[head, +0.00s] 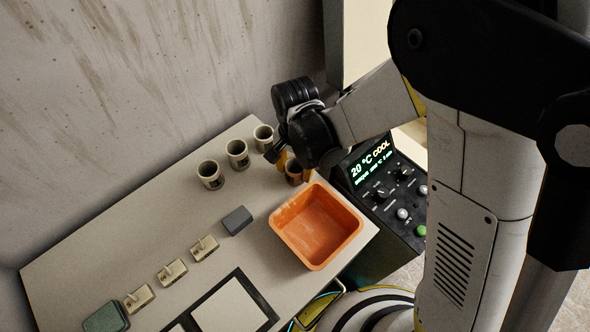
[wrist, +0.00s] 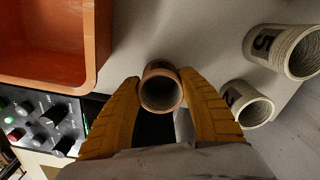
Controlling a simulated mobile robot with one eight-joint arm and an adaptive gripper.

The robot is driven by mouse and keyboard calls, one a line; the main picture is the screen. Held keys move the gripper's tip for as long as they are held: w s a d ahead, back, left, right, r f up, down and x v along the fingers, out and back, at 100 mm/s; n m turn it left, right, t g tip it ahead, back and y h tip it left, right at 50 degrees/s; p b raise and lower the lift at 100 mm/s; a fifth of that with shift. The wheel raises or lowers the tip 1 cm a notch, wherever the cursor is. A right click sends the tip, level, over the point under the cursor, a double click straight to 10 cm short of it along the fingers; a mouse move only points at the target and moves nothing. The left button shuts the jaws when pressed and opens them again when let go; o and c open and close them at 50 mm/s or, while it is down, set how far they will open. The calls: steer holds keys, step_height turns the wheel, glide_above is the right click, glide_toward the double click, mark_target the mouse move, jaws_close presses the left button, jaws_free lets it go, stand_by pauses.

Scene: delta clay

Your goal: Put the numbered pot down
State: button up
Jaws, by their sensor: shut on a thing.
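A brown pot (wrist: 161,94) with a reddish rim is between the two yellow fingers of my gripper (wrist: 160,84) in the wrist view, which are shut on its sides. In the head view the held pot (head: 294,173) is upright or nearly so beside the orange tray's upper corner, with a dark mark on its side. I cannot tell whether its base touches the table (head: 130,232). My gripper (head: 285,161) partly hides it. Three pale pots with dark marks stand in a row to its left: a near one (head: 210,175), a middle one (head: 237,154) and a far one (head: 264,138).
An orange tray (head: 347,247) sits close by on the table. A grey block (head: 237,220), several small tagged pieces (head: 172,272) and a dark-framed panel (head: 233,306) lie farther left and front. A control box (head: 384,190) stands beyond the right table edge. The table's left-middle is clear.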

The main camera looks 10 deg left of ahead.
steer(key=shift+f, duration=0.15)
steer(key=o, duration=1.2)
steer(key=shift+c, duration=0.2)
steer(key=shift+r, duration=0.2)
step_height(320, 180, up, 12)
steer(key=p, duration=0.4)
steer(key=s+d+r+n+t, duration=0.1)
steer(key=s+d+r+t, duration=0.2)
steer(key=d+r, duration=0.4)
steer(key=s+d+r+n+t, duration=0.2)
steer(key=d+r, duration=0.5)
steer(key=d, duration=1)
steer(key=shift+s+d+n+t, duration=0.35)
steer(key=shift+s+t, duration=0.15)
steer(key=shift+t, duration=0.6)
